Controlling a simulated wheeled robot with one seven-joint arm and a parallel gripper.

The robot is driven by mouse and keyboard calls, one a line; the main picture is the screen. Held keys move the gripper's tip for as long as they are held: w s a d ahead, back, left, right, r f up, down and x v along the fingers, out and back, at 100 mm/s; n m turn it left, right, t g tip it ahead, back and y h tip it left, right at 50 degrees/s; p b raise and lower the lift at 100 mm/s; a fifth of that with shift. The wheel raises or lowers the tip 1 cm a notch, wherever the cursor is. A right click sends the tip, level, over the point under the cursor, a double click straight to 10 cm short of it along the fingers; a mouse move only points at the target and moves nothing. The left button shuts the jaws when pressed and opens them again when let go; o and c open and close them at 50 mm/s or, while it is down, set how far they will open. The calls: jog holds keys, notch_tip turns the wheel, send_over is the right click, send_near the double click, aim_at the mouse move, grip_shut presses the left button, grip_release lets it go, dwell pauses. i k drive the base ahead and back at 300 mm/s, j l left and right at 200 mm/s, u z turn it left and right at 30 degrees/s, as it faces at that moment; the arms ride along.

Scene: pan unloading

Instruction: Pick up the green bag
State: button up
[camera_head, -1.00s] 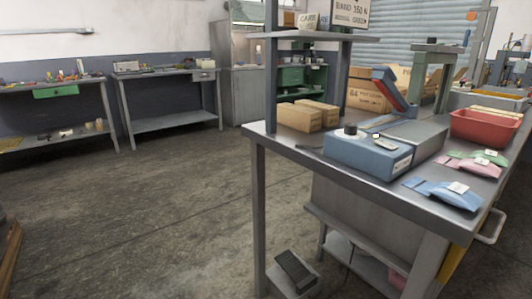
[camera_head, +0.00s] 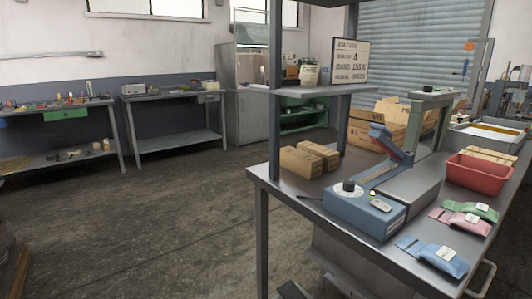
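The green bag (camera_head: 482,211) lies flat on the metal workbench at the right, with a white label on it. It is the farthest back of three bags in a row, just in front of the red bin. A pink bag (camera_head: 461,220) lies directly in front of it, and a blue bag (camera_head: 441,260) lies nearer the bench's front edge. My gripper is not in view.
A blue sealing machine (camera_head: 362,213) stands left of the bags. The red bin (camera_head: 480,179) stands behind them. Open floor (camera_head: 150,220) lies left of the bench.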

aim_at(483, 211)
jog(key=z, duration=0.65)
jog(key=i+z, duration=0.25)
jog(key=z, duration=0.2)
jog(key=i+j+z, duration=0.1)
jog(key=i+z, duration=0.15)
jog(key=z, duration=0.2)
jog(key=i+j+z, duration=0.2)
jog(key=z, duration=0.25)
jog(key=i+j, duration=0.4)
